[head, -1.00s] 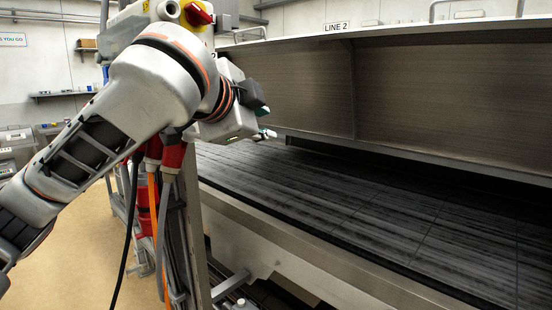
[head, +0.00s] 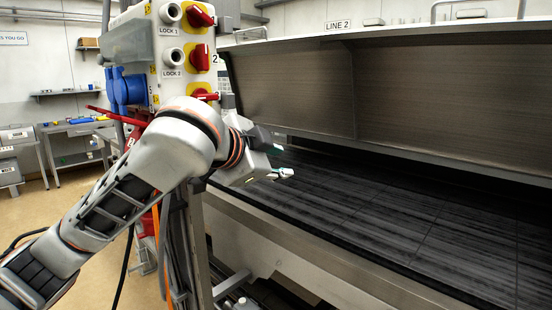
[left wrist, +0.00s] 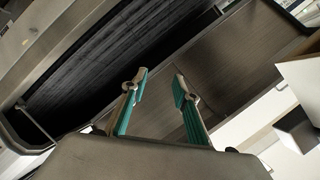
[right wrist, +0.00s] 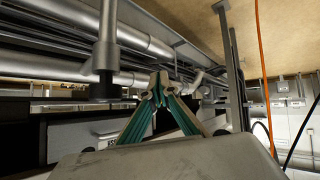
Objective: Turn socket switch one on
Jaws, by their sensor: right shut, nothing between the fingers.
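The switch box (head: 174,72) stands at the upper left in the head view. A red rotary switch on a yellow plate (head: 201,15) is at its top, beside the label LOCK 1. A second red switch (head: 201,57) sits below, by LOCK 2 and a number 2. A third red switch (head: 205,94) is partly hidden by my left arm. My left gripper (head: 283,174) is below and right of the switches, touching none. In the left wrist view its fingers (left wrist: 160,86) are apart and empty. In the right wrist view my right gripper (right wrist: 160,88) is shut with its tips together.
Blue sockets (head: 128,90) stick out on the box's left side. A steel hood (head: 420,85) marked LINE 2 stands over a dark slatted conveyor (head: 400,215) at right. Cables hang below the box. Pipes (right wrist: 70,25) and a post (right wrist: 106,50) are close to my right gripper.

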